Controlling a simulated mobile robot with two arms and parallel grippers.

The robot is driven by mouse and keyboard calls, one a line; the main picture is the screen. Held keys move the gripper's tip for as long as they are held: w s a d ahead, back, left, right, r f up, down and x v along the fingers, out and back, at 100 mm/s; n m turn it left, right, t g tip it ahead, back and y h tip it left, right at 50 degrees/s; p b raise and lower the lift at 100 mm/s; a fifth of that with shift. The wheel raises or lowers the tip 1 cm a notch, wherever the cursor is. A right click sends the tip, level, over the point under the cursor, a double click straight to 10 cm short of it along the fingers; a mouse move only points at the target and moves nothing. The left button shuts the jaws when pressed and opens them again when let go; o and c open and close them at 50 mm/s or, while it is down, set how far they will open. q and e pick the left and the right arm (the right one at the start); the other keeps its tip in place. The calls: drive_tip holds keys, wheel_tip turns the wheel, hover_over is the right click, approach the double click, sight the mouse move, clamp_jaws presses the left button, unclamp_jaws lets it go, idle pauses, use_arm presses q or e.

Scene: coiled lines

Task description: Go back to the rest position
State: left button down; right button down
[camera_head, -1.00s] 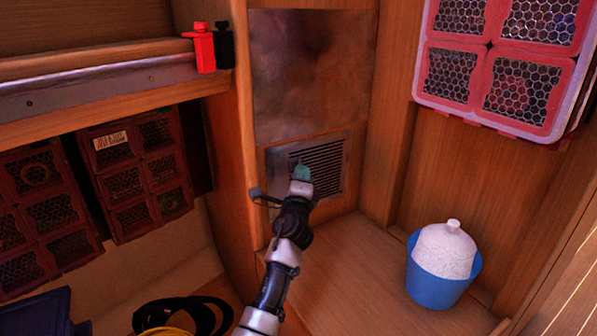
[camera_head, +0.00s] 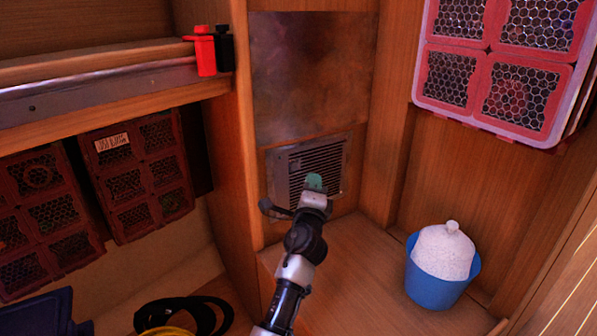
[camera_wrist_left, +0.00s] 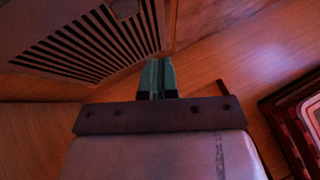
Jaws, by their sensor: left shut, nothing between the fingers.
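My left gripper (camera_head: 315,182) is in front of the metal vent grille (camera_head: 290,165) at the back of the wooden corner. Its green fingers are together with nothing between them; they also show in the left wrist view (camera_wrist_left: 157,78), beside the slatted vent (camera_wrist_left: 95,40). I cannot tell whether the fingertips touch the grille. My right gripper is not in view.
A blue bucket (camera_head: 436,287) with a white lidded jar (camera_head: 446,252) stands right on the wooden ledge (camera_head: 350,285). Black and yellow coils (camera_head: 185,312) lie lower left. Red mesh crates (camera_head: 137,175) hang left, others (camera_head: 500,65) upper right. Red and black items (camera_head: 202,52) sit on the shelf.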

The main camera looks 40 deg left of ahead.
use_arm(q)
drive_tip(key=shift+s+d, duration=0.15)
drive_tip(key=shift+d, duration=0.25)
